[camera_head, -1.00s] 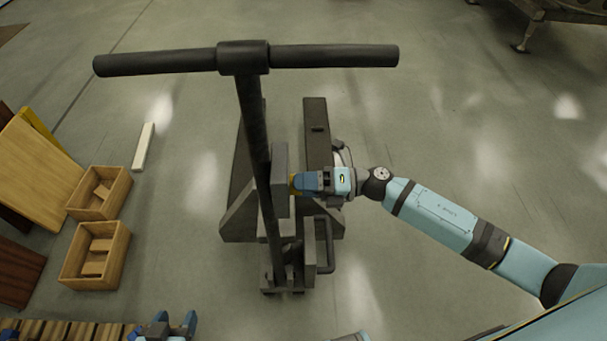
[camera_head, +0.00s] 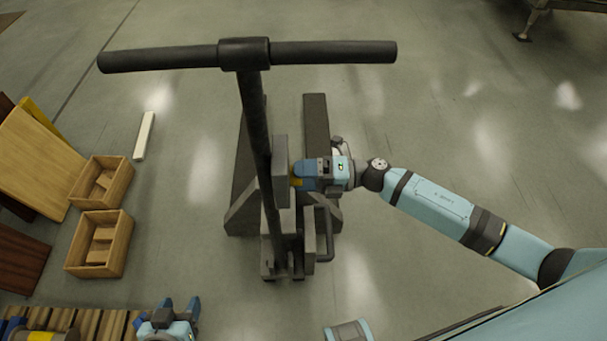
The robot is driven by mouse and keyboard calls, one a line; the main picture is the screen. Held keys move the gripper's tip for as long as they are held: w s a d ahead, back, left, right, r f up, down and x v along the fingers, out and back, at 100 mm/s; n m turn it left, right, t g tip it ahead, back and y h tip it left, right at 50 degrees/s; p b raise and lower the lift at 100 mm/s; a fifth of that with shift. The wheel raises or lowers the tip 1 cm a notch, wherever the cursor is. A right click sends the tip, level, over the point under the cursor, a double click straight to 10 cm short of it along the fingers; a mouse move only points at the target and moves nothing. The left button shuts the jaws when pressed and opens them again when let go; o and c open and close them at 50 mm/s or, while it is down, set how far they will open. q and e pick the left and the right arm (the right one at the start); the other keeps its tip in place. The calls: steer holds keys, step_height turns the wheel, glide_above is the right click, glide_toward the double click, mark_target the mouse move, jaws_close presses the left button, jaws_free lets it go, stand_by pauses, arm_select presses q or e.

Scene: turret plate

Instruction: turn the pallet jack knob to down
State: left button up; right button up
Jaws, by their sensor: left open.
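The dark pallet jack (camera_head: 256,110) stands in the middle with its T-handle upright. A grey box (camera_head: 280,155) sits on the right side of its post. My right gripper (camera_head: 299,176) reaches in from the right, its blue fingers right at the box's side. The knob's pointing direction is hidden, and the finger gap cannot be made out. My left gripper (camera_head: 170,314) is open and empty at the bottom edge, well away from the jack.
Two wooden crates (camera_head: 131,166) stand on the floor at the left, beside leaning boards (camera_head: 35,150). A slatted wooden pallet (camera_head: 95,321) lies at the bottom left. A white bar (camera_head: 144,136) lies on the floor.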

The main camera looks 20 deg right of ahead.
arm_select(q)
steer(key=shift+a, duration=0.1)
steer(key=shift+f+b, duration=0.15)
steer(key=shift+b, duration=0.3)
arm_select(e)
steer(key=v, duration=1.4)
steer(key=shift+a, duration=0.1)
